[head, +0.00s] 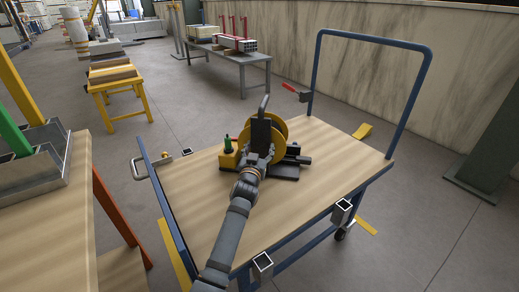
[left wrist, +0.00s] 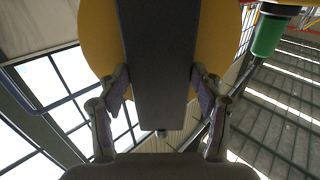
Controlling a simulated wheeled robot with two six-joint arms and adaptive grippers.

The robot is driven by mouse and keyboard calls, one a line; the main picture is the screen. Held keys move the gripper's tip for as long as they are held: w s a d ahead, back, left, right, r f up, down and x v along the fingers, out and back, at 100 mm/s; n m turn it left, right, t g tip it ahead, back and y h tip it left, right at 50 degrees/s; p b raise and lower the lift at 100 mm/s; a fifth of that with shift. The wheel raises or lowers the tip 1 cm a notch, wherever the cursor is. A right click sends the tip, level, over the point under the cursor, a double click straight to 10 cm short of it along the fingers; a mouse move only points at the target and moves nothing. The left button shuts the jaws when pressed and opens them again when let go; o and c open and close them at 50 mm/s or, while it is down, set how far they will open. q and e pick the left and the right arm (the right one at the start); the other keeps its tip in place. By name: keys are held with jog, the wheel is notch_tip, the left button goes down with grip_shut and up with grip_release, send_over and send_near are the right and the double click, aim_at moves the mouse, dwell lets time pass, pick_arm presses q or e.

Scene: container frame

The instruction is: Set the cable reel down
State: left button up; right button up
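The cable reel (head: 281,129) has yellow discs, a dark grey upright frame and a yellow box with a green plug. It is over the middle of the cart's wooden deck (head: 330,200) in the head view. Its dark feet look on or very near the wood; I cannot tell if they touch. My left gripper (head: 257,158) is at the reel's near side and hides part of it. In the left wrist view the fingers (left wrist: 160,95) close on both sides of a dark grey bar of the reel, with a yellow disc (left wrist: 97,38) behind. My right gripper is out of view.
The cart has a tall blue push handle (head: 314,75) at the back right, with a red-handled lever (head: 291,87) near it. Square metal sockets (head: 262,263) line its near edge. A wooden-topped bench (head: 50,235) stands at the left. The deck's near and right parts are bare.

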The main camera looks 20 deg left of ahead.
pick_arm(q)
jog(key=o, duration=0.4)
jog(key=shift+f, duration=0.1)
jog(key=shift+o, duration=0.2)
jog(key=shift+s, duration=0.15)
jog(key=s+p, duration=0.2)
jog(key=s, duration=0.5)
jog(key=shift+s+d, duration=0.15)
jog(key=shift+d, duration=0.3)
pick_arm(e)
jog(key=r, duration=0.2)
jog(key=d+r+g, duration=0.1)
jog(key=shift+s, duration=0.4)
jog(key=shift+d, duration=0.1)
